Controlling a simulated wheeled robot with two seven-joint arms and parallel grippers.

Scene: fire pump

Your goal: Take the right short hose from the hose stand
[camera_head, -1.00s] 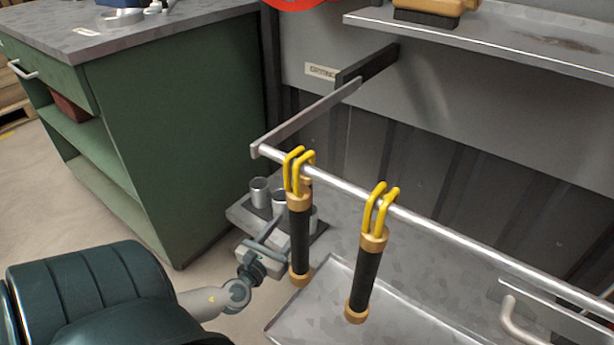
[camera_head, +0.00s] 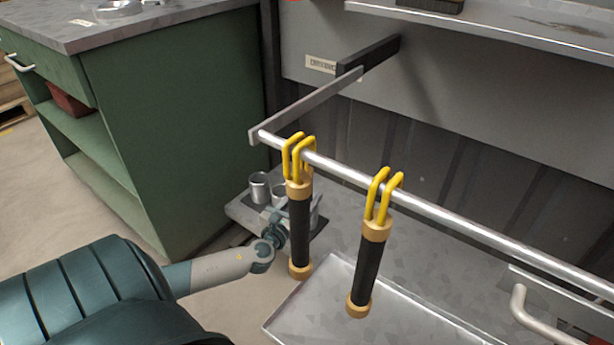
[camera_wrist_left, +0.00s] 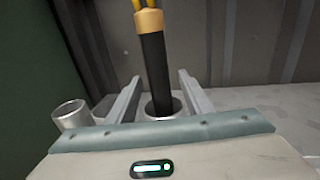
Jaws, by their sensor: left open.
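Two short black hoses with brass ends hang by yellow hooks from a metal rail. The right hose (camera_head: 369,268) hangs free, with nothing near it. The left hose (camera_head: 300,232) hangs nearer the rail's end. My left gripper (camera_head: 281,214) is beside the left hose, at its left, and partly hidden by it. In the left wrist view the gripper (camera_wrist_left: 160,88) is open. A black hose (camera_wrist_left: 154,68) appears between its two fingers, upright; I cannot tell whether either finger touches it. My right gripper is not in view.
The rail (camera_head: 440,220) runs from a bracket on the grey wall. Metal cups (camera_head: 259,187) stand on a small shelf behind the left hose. A metal tray (camera_head: 330,310) lies below the hoses. A green cabinet (camera_head: 185,120) stands at the left.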

